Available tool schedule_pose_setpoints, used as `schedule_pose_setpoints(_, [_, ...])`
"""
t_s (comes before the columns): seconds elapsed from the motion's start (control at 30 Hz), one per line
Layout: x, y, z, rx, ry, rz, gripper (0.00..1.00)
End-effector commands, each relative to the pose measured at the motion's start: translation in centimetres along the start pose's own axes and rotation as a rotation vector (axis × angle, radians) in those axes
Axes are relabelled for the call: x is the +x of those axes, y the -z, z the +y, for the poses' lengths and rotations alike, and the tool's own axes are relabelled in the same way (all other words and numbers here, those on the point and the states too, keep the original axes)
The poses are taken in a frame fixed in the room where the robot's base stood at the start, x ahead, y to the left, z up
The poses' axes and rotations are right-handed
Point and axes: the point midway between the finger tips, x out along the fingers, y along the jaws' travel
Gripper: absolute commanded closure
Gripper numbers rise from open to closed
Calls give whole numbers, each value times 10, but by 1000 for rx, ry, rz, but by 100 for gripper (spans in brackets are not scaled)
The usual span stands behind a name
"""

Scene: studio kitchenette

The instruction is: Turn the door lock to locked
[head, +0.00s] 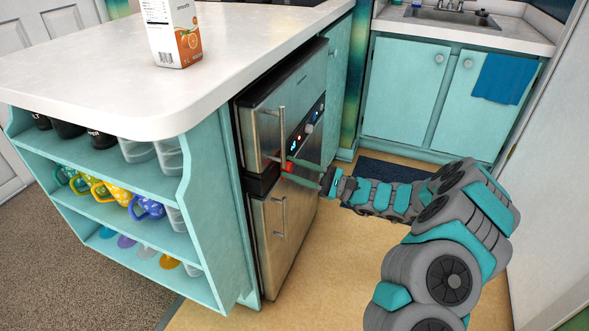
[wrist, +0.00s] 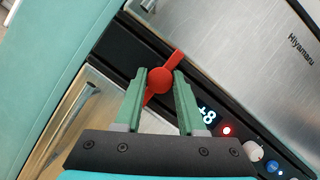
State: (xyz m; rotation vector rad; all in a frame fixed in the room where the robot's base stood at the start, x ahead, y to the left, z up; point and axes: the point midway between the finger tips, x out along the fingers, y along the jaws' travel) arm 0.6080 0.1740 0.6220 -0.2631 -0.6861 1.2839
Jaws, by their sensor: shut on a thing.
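The door lock is a red round knob (wrist: 159,81) with a flat red bar. It sits on the black control strip of a steel two-door appliance, and it also shows in the head view (head: 289,166). In the wrist view the bar runs from upper right to lower left, across the length of the strip. My gripper (wrist: 161,74) has its two green fingers on either side of the knob and is shut on it. In the head view my gripper (head: 303,172) reaches the strip from the right. The fingers hide part of the knob's sides.
Beside the lock are a lit display (wrist: 207,114), a red light (wrist: 227,131) and a pale round knob (wrist: 253,151). Door handles (head: 282,135) stick out above and below the strip. The counter (head: 100,70) overhangs at left. Floor (head: 340,265) in front is clear.

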Motion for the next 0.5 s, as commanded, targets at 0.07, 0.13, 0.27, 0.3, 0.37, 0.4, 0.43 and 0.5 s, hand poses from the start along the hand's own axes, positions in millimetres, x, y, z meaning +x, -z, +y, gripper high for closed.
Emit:
schedule_pose_setpoints(0.07, [-1,1,1,1,-1,3,56])
schedule_pose_setpoints(0.13, [-1,1,1,1,-1,2,48])
schedule_pose_setpoints(0.27, [0,1,0,0,-1,2,34])
schedule_pose_setpoints(0.3, [0,1,0,0,-1,1,31])
schedule_pose_setpoints(0.37, [0,1,0,0,-1,1,31])
schedule_pose_setpoints(0.4, [0,0,0,0,-1,1,31])
schedule_pose_setpoints(0.43, [0,0,0,0,-1,1,31])
schedule_pose_setpoints(0.5, [0,0,0,0,0,1,31])
